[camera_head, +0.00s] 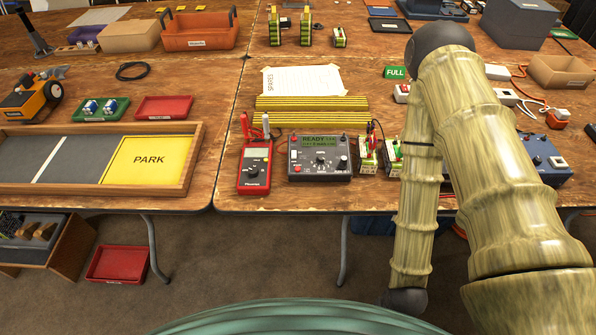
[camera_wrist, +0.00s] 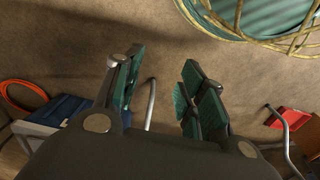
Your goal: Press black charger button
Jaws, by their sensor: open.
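A grey charger (camera_head: 308,174) with a lit green display reading READY sits near the front edge of the right table in the head view. Its face has a dark dial in the middle, red and white controls at the left, and a small black button-like control (camera_head: 342,163) at the right. My gripper (camera_wrist: 160,78) is open and empty in the wrist view, above the floor. The charger does not show in the wrist view. The head view does not show my gripper's fingers clearly, and my arm covers part of the table right of the charger.
A red multimeter (camera_head: 254,168) stands left of the charger. Small battery packs (camera_head: 368,160) with leads stand close to its right. Yellow strips (camera_head: 311,104) lie behind it. A blue box (camera_head: 545,160) stands right of my arm. A blue crate (camera_wrist: 62,112) is on the floor.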

